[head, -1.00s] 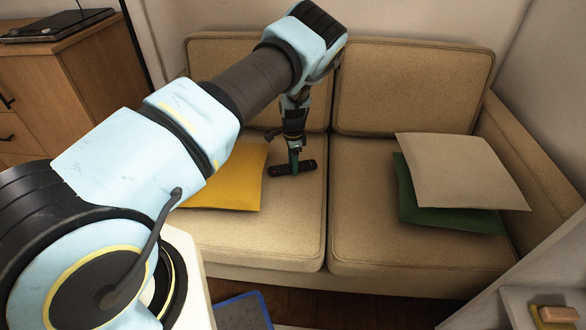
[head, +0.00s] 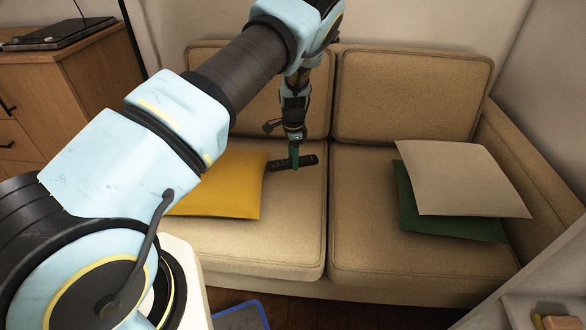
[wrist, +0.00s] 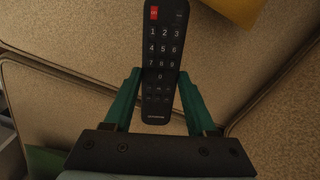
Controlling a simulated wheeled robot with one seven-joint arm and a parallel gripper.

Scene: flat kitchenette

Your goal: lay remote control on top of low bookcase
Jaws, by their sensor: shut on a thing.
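The remote control (head: 306,160) is long and black; the wrist view shows its number keys and a red button on its face (wrist: 162,60). My gripper (head: 294,160) is shut on it, with the green fingertips at its two long sides (wrist: 160,90). The remote is at the back of the left sofa seat; it looks slightly above the cushion, though the gap is hard to judge. I cannot identify a low bookcase for certain; a pale shelf-like unit (head: 540,270) stands at the lower right.
The beige sofa (head: 390,265) fills the middle. A yellow cushion (head: 225,190) lies left of my gripper, and beige (head: 465,178) and green (head: 440,222) cushions lie at right. A wooden cabinet (head: 85,85) at far left bears a dark flat device (head: 60,32).

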